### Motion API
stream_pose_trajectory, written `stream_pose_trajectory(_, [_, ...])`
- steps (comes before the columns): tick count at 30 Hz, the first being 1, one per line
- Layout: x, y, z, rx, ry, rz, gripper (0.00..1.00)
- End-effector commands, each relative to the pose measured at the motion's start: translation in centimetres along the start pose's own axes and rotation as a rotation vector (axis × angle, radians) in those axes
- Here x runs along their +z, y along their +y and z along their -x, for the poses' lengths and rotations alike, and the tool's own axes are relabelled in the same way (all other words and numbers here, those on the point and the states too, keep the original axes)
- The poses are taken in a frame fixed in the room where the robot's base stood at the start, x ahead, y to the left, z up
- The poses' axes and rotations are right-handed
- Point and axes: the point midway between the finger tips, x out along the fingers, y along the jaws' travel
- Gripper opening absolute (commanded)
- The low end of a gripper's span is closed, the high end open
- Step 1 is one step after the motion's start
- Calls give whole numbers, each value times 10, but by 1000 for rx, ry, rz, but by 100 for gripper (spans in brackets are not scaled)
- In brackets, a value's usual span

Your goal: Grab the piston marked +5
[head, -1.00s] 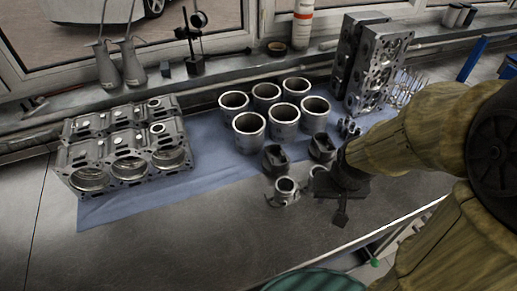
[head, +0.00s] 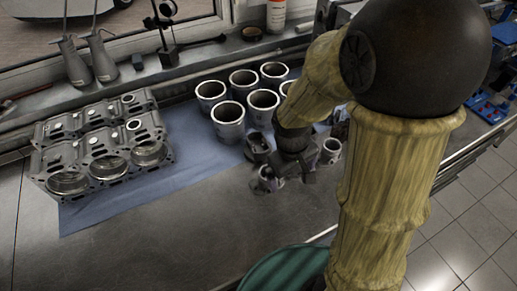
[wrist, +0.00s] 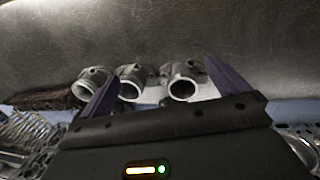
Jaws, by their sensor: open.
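No +5 mark is legible in either view. In the head view, a grey piston-like part (head: 267,181) lies just left of my gripper (head: 294,168), partly hidden by it. A second round-ended part (head: 331,150) stands to its right, and a dark part (head: 258,146) sits behind on the left. In the wrist view, three hollow round-ended parts form a row: left (wrist: 91,83), middle (wrist: 132,81) and right (wrist: 183,84). My gripper's two purple fingers (wrist: 162,70) are spread; the middle and right parts show between them. The left finger partly overlaps the row. Nothing is held.
Several cylinder liners (head: 227,121) stand on the blue cloth (head: 190,156) behind the gripper. An engine block (head: 100,148) lies at the left. Springs (wrist: 28,130) show low left in the wrist view. The grey bench front (head: 150,235) is clear.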

Motion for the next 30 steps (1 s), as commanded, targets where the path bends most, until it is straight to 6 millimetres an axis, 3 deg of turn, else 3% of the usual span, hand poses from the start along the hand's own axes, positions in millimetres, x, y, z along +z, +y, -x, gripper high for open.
stream_pose_trajectory(3, [-24, -15, -14, 73, -127, 295, 100])
stream_pose_trajectory(11, [-82, -46, -35, 329, -396, 882, 100])
stream_pose_trajectory(18, [-144, -97, -38, 677, -633, 1332, 100])
stream_pose_trajectory(24, [-175, -135, -32, 894, -744, 1508, 100])
stream_pose_trajectory(30, [-178, -140, -30, 921, -755, 1527, 100])
